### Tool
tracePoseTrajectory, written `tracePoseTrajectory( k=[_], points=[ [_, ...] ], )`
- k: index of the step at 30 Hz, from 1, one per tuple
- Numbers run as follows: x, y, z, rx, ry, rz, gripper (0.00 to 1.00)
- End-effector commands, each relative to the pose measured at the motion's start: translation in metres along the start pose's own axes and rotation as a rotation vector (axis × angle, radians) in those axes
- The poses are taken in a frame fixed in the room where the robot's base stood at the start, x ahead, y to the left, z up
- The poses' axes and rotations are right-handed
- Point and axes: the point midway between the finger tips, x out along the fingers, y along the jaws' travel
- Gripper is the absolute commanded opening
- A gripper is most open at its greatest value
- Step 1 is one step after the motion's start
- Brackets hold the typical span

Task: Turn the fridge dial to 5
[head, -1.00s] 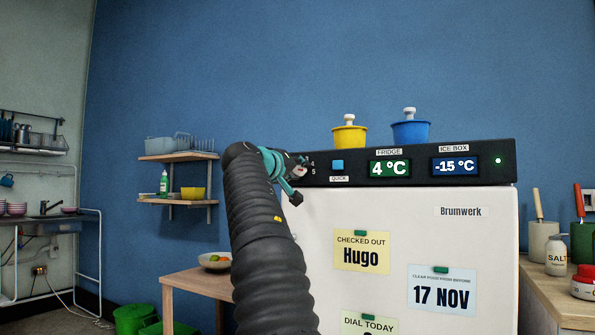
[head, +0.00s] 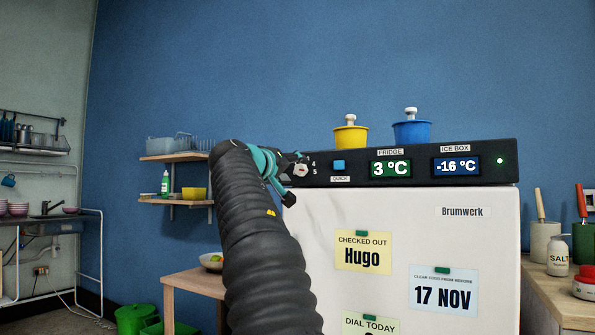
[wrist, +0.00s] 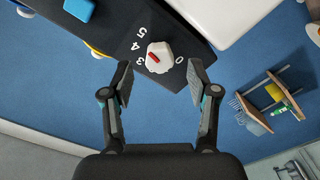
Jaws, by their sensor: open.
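The fridge dial, a white knob with a red mark, sits on the dark control panel; it shows in the wrist view (wrist: 160,57) and in the head view (head: 301,170). The numbers 3, 4 and 5 run along its left side in the wrist view, with 0 to its right. The red mark lies on the knob's left part, towards 3 and 4; I cannot tell exactly which. My gripper (wrist: 160,72) is open, with a finger on each side of the knob and a gap to both. The fridge display (head: 390,168) reads 3 °C.
The ice box display (head: 456,166) reads -16 °C. A blue button (head: 339,165) marked QUICK is right of the dial. Yellow (head: 350,138) and blue (head: 411,132) pots stand on top. The white fridge door (head: 310,225) is below.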

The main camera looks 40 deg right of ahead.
Motion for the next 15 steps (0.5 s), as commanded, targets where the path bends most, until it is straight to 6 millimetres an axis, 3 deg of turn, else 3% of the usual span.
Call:
tracePoseTrajectory(
  k=[6,15],
  points=[
    [-0.047,0.0,-0.001,0.0,0.004,-0.003,0.6],
    [-0.081,-0.001,0.0,-0.001,0.001,-0.001,0.6]
  ],
)
